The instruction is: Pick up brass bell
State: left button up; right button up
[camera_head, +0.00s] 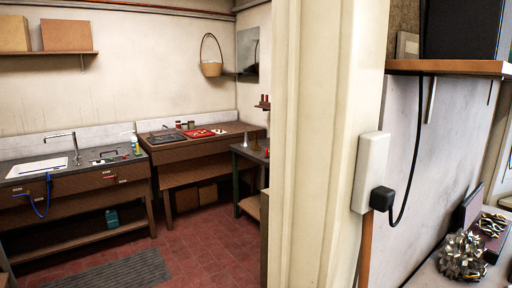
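I cannot make out a brass bell for certain. A small upright object (245,140) stands on the dark side table (241,152) in the back room, partly cut off by the wall edge. It is too small to identify. Neither of my grippers is in view.
A cream wall post (315,150) stands close in front and hides part of the room. A sink counter (70,181) and a wooden workbench (200,155) with a red tray (199,133) line the back. The red tiled floor (205,232) is mostly clear, with a grey mat (115,272). Metal parts (462,257) lie at lower right.

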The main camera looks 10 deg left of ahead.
aim_at(255, 147)
jog(key=i+j+u, duration=0.5)
jog(key=j, duration=0.3)
jog(key=i+j+u, duration=0.75)
jog(key=i+u, duration=0.25)
jog(key=i, duration=0.3)
jog(key=i+j+z, duration=0.2)
jog(key=i, duration=0.55)
jog(key=i+l+z, duration=0.2)
jog(key=i+z, duration=0.15)
jog(key=i, duration=0.2)
jog(key=i+z, duration=0.4)
jog(key=i+j+z, duration=0.15)
jog(key=i+z, duration=0.2)
jog(key=i, duration=0.3)
jog(key=i+z, duration=0.35)
jog(key=i, duration=0.2)
jog(key=i+z, duration=0.35)
jog(key=i, duration=0.15)
jog(key=i+l+z, duration=0.1)
jog(key=i, duration=0.3)
jog(key=i+l+z, duration=0.15)
jog(key=i, duration=0.25)
